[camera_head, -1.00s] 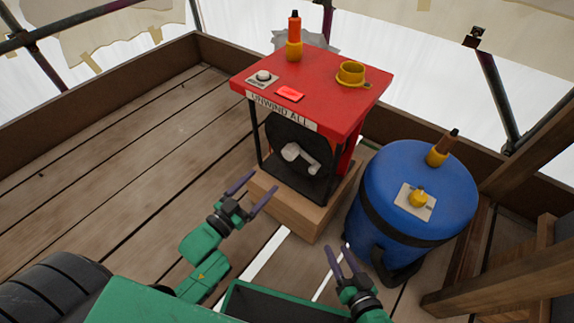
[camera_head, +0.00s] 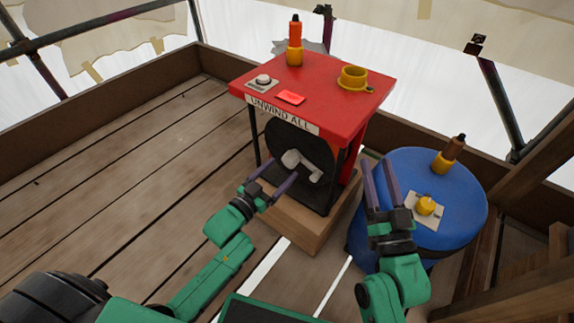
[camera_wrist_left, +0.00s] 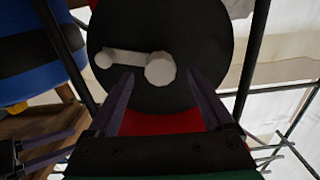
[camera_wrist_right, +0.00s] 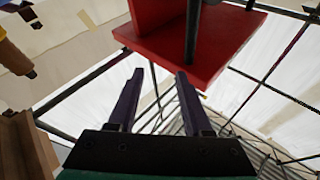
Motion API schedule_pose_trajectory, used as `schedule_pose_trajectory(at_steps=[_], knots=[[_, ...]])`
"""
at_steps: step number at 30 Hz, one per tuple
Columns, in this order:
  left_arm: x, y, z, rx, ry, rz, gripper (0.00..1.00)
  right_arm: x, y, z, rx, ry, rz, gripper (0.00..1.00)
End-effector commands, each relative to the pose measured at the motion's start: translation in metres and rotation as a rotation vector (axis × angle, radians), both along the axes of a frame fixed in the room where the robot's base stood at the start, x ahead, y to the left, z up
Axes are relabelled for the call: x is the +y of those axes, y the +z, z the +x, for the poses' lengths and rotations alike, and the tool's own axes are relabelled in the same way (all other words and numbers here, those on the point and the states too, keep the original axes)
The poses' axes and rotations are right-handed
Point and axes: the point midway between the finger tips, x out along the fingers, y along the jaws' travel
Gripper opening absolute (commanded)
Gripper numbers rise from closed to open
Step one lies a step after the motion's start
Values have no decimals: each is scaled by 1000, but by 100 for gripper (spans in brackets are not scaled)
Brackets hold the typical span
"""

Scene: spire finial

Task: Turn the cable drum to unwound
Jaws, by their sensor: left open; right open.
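The cable drum is a black disc (camera_head: 318,142) under the red top of a box-like stand, below a white label reading "UNWIND ALL" (camera_head: 283,115). A pale grey crank (camera_head: 302,165) with a round knob is on its face. In the left wrist view the drum (camera_wrist_left: 190,30) fills the upper middle, and the crank's knob (camera_wrist_left: 160,69) shows just beyond my fingertips. My left gripper (camera_head: 273,172) is open and empty in front of the crank, close to it; contact cannot be told. My right gripper (camera_head: 378,180) is open and empty, in front of the blue barrel.
The red top (camera_head: 320,82) carries a grey button (camera_head: 262,82), a red plate (camera_head: 291,97), an orange-and-yellow handled item (camera_head: 295,42) and a yellow cup (camera_head: 353,76). The blue barrel (camera_head: 455,195) stands at right with yellow items on it. Plank floor is clear at left.

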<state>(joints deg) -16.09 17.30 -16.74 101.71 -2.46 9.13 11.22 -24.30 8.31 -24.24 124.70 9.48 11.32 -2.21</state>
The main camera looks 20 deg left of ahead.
Motion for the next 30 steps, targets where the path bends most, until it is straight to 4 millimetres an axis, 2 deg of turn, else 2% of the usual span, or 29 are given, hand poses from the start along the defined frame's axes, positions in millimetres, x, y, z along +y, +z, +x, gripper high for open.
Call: schedule_pose_trajectory(at_steps=[6,12,16,21,28,30], knots=[[-6,-1,14,-1,0,0,86,-7,59,3,-178,-23,32,50],[-10,-1,26,-2,0,0,86,-14,112,-4,-342,-42,61,50],[-13,-1,32,-1,0,0,86,-19,139,-11,-429,-52,76,50],[-15,0,36,-1,-1,0,86,-21,156,-16,-480,-58,86,50],[-14,0,36,0,-1,0,86,-21,157,-16,-484,-58,86,50],[-14,0,36,0,-1,0,59,-21,157,-16,-484,-58,86,50]])
